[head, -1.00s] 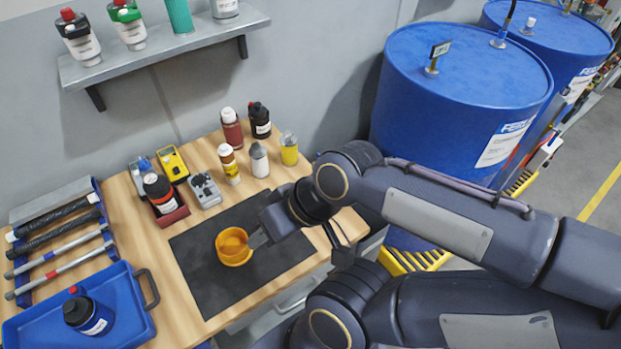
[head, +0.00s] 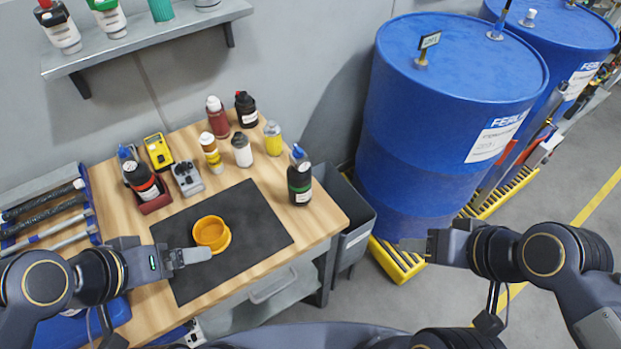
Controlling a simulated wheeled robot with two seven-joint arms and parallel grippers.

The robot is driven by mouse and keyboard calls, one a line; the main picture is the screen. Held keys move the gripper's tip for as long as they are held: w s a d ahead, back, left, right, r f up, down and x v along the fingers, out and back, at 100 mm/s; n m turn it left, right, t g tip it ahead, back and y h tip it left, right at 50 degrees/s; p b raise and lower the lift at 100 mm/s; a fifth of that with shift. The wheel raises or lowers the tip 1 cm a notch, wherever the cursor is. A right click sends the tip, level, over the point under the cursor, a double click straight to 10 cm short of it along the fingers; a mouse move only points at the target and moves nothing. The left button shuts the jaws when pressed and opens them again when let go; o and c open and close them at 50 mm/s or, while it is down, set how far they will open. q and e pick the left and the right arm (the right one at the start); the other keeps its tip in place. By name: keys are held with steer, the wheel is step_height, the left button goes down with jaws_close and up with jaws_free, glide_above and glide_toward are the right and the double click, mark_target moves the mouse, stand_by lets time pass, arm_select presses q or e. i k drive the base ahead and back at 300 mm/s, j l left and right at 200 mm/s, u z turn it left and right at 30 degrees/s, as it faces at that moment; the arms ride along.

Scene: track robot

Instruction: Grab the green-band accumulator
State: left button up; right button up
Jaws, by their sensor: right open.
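The green-band accumulator (head: 299,184) is a dark upright bottle with a blue top and a green band. It stands at the right end of the wooden bench, just beyond the black mat. My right gripper (head: 414,246) is open and empty, to the right of the bench and apart from the accumulator, in front of the blue drum. My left gripper (head: 198,256) is over the mat with its tips close to an orange ring-like cup (head: 212,233). I cannot tell whether its fingers are parted or touch the cup.
Several bottles stand along the back of the wooden bench (head: 330,219). A dark bottle with an orange band (head: 143,180) sits in a red holder. A blue drum (head: 452,130) on a yellow grate (head: 397,262) and a grey bin (head: 356,228) stand right of the bench.

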mark_target(299, 172)
steer(key=l+u, duration=0.2)
steer(key=u, duration=0.3)
steer(key=k+l+u, duration=0.1)
steer(key=u, duration=0.35)
steer(key=k+l+u, duration=0.1)
steer(key=u, duration=0.4)
steer(key=l, duration=0.1)
